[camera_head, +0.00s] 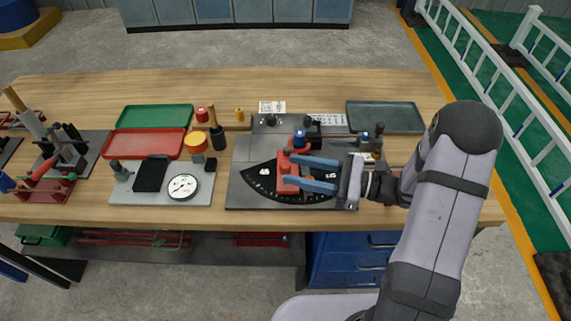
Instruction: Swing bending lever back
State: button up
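The bending plate (240,195) is a grey bench fixture with a black, white-marked fan-shaped scale. A red bending lever (287,168) lies across the scale, pointing toward the front edge. A dark blue knob (299,135) stands near its rear end. My gripper (287,169) reaches in from the right with two blue fingers. Its fingers are apart, with their tips over or beside the red lever. Red shows between the tips and beyond them, and I cannot tell whether they touch it. My gripper hides part of the plate's right side.
A dial gauge fixture (205,190) stands to the left, with a red tray (143,144) and a green tray (154,117) behind it. A dark grey tray (385,116) lies at the back right. The wooden table (330,83) is clear along its back edge.

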aim_at(285, 168)
jog(key=shift+p+x, duration=0.4)
jog(key=shift+x, duration=1.4)
grip_shut()
